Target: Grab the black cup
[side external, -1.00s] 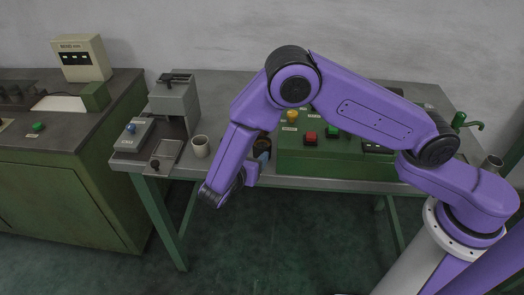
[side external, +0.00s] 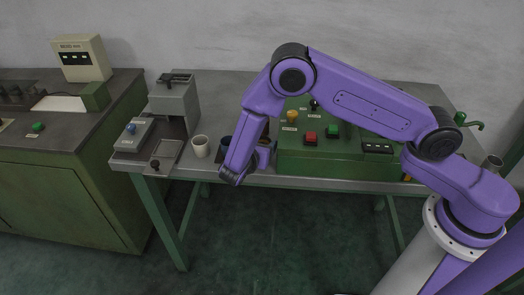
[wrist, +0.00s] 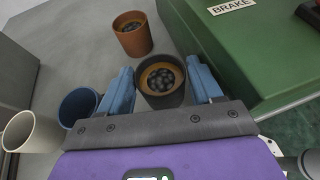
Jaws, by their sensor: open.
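The black cup (wrist: 166,101) is dark grey-black with a brownish inside and several dark round pieces in it. In the wrist view it stands between the two blue fingers of my gripper (wrist: 160,68). The gripper is open, with one finger on each side of the cup. I cannot tell whether either finger touches it. In the side external view my arm reaches down to the front edge of the table and hides the black cup; the fingers cannot be made out clearly there.
A brown cup (wrist: 132,36) with dark pieces stands just beyond. A blue cup (wrist: 78,106) and a cream cup (wrist: 30,132) stand to the left; the cream cup also shows in the side view (side external: 200,147). A green control box (side external: 330,158) stands close on the right.

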